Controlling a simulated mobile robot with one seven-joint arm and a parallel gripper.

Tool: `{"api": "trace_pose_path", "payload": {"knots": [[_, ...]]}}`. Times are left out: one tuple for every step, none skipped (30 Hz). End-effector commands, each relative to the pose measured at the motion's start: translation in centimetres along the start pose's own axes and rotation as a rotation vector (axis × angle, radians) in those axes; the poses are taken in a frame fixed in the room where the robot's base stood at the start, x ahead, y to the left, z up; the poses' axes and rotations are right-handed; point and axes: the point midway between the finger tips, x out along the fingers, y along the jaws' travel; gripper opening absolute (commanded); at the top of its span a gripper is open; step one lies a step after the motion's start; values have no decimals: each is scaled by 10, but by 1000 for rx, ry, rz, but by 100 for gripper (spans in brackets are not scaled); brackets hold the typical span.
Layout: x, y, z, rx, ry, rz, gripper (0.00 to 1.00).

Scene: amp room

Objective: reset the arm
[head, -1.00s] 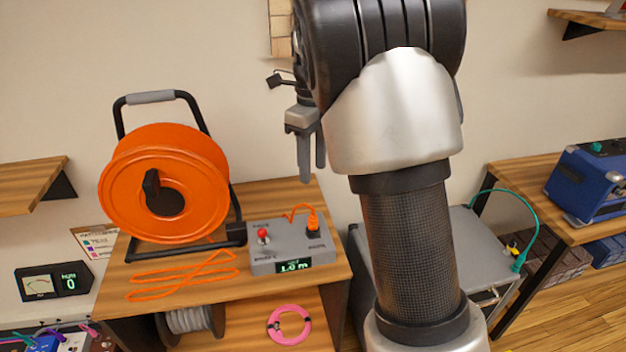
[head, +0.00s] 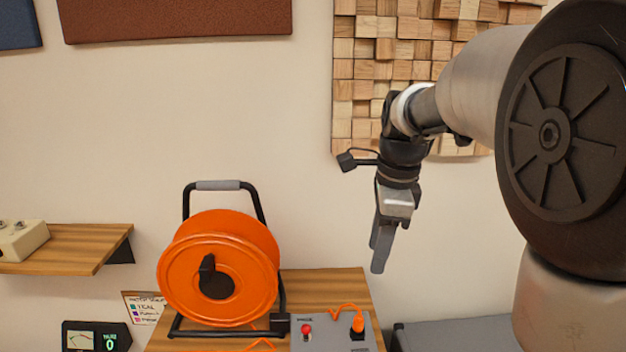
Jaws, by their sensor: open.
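My gripper (head: 380,262) hangs at the end of my arm with its fingers pointing down, in front of the bare wall. It is to the right of the orange cable reel (head: 218,268) and above the grey control box (head: 331,334). The fingers overlap in this view, and I see nothing held between them. My arm reaches in from the right and fills much of that side.
The reel and the box stand on a wooden table (head: 322,281). A wooden shelf (head: 75,247) juts from the wall at the left. A wood-block panel (head: 356,72) hangs behind my arm. A grey case top (head: 450,335) lies at lower right.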

Motion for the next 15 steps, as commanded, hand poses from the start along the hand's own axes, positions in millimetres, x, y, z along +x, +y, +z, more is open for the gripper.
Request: {"api": "trace_pose_path", "payload": {"knots": [[-32, 20, -1, -149, -16, -38, 41], [-43, 30, -1, -251, -17, -60, 41], [-55, 46, -2, -386, -15, -89, 41], [-64, 57, -2, -489, -10, -112, 41], [-72, 69, -3, -591, -1, -134, 41], [-82, 84, -4, -728, 18, -163, 41], [-88, 95, -5, -830, 36, -182, 41], [-94, 106, -5, -929, 57, -202, 41], [-99, 120, -6, -1057, 88, -223, 41], [-102, 130, -7, -1147, 113, -236, 41], [-105, 138, -9, -1231, 140, -246, 41], [-106, 149, -10, -1335, 175, -257, 41], [-107, 156, -11, -1404, 200, -262, 41], [-108, 162, -12, -1466, 225, -266, 41], [-107, 169, -13, -1537, 253, -267, 41]]}}
